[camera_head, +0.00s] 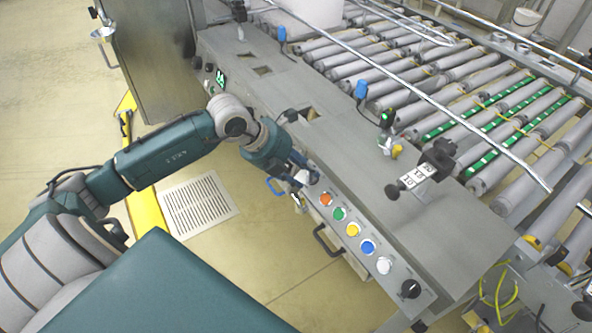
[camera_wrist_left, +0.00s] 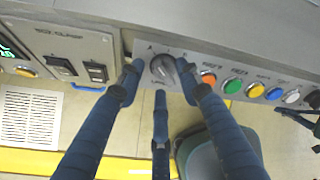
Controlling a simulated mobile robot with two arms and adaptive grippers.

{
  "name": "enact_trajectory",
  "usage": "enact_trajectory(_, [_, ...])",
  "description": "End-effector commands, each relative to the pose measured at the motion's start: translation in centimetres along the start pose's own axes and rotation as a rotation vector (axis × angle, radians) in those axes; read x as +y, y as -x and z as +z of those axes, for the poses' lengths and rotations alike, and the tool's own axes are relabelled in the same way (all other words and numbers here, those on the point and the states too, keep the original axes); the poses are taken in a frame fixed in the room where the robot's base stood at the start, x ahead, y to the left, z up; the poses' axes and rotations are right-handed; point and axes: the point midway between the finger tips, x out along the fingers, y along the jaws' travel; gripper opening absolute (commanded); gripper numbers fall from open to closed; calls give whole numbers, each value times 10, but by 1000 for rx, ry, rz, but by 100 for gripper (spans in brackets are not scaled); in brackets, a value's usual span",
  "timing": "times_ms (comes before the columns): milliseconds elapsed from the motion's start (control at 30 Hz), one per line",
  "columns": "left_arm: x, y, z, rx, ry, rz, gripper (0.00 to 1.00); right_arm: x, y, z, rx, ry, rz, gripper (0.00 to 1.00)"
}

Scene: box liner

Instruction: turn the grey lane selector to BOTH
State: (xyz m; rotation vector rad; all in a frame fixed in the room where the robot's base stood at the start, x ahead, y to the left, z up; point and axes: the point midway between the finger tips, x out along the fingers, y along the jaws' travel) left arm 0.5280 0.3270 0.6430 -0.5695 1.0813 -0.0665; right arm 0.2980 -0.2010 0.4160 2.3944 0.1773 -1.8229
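The grey lane selector (camera_wrist_left: 163,68) is a round knob on the front control panel, with small letters above it in the left wrist view. Which mark it points at is too small to tell. My left gripper (camera_wrist_left: 159,74) has its fingers spread around the knob, one on each side and a third below. A gap shows on the left side, so it looks open, not closed on the knob. In the head view my left gripper (camera_head: 302,181) is at the panel, left of the orange button, and hides the selector.
Orange (camera_head: 325,199), green, yellow, blue and white buttons and a black knob (camera_head: 410,288) line the panel to the right. Two black switches (camera_wrist_left: 97,72) are left of the selector. A handle (camera_head: 325,240) juts out below the panel. A roller conveyor (camera_head: 440,110) lies behind.

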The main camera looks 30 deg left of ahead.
Motion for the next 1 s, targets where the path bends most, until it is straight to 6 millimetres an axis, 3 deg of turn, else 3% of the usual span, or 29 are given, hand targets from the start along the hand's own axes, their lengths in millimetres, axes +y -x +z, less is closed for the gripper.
enact_trajectory(33, [0,0,0,0,0,0,25,0,0,0,0,0,0,0])
enact_trajectory(167, [0,0,0,0,0,0,0,0,0,0,0,0,0,0])
enact_trajectory(633, [2,0,1,-1,-73,17,0,0,10,-3,7,0,1,0])
enact_trajectory(867, [2,0,1,-2,-233,45,0,1,36,-8,24,-1,4,0])
enact_trajectory(1000, [2,-1,2,-3,-352,67,0,2,61,-10,37,-2,6,0])
